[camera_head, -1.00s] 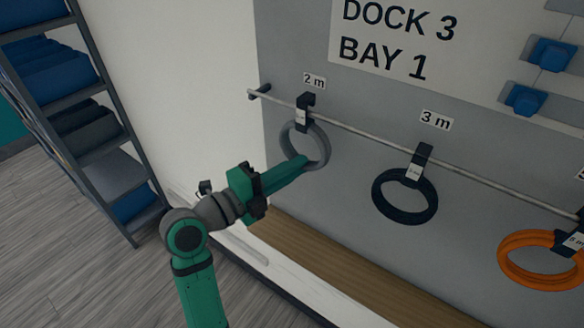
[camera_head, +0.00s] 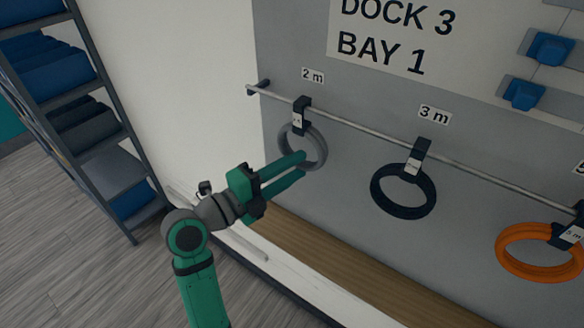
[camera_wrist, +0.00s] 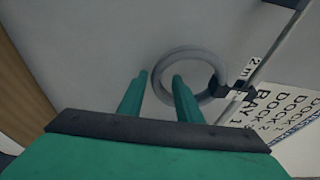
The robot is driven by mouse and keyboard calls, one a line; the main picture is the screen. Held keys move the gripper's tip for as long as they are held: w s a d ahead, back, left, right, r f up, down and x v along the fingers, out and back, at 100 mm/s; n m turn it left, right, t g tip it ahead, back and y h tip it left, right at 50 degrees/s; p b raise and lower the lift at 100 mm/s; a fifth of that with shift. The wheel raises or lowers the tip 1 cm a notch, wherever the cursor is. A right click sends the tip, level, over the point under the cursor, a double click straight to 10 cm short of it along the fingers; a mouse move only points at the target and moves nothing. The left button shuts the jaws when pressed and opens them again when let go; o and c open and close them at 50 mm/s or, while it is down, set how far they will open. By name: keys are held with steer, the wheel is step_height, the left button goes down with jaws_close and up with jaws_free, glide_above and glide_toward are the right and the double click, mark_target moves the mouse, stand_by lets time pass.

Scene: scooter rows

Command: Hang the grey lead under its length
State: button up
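The grey lead (camera_head: 316,150) is a coiled ring hanging from the rail (camera_head: 356,131) by a dark clip (camera_head: 302,112), under the "2 m" label (camera_head: 313,76). The small print on its white tag is too small to read surely. My gripper (camera_head: 302,164) is open, its two green fingers apart at the lower part of the coil. In the wrist view the grey lead (camera_wrist: 197,52) hangs just past the fingertips (camera_wrist: 160,76), with nothing clamped between them. Whether a finger touches the coil I cannot tell.
A wooden ledge (camera_head: 330,270) runs below. A shelf rack (camera_head: 115,165) with blue bins stands at left.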

steer(key=shift+a, duration=0.1)
steer(key=v, duration=1)
steer(key=shift+s+a, duration=0.2)
steer(key=shift+s, duration=0.2)
steer(key=shift+d, duration=0.1)
steer(key=s+d+f+n+t+h, duration=0.1)
steer(key=s+d+n+t+h, duration=0.3)
steer(key=s+d+n+t, duration=0.6)
steer(key=s+a+f+n+g+y, duration=0.1)
steer(key=s+f+n+g+y, duration=0.2)
steer(key=s+f+n+y, duration=0.6)
steer(key=s+a+f+n+g+y, duration=0.2)
steer(key=s+f+n+y, duration=0.7)
steer(key=f, duration=0.9)
steer(key=shift+s+g, duration=0.4)
steer(key=shift+s, duration=0.6)
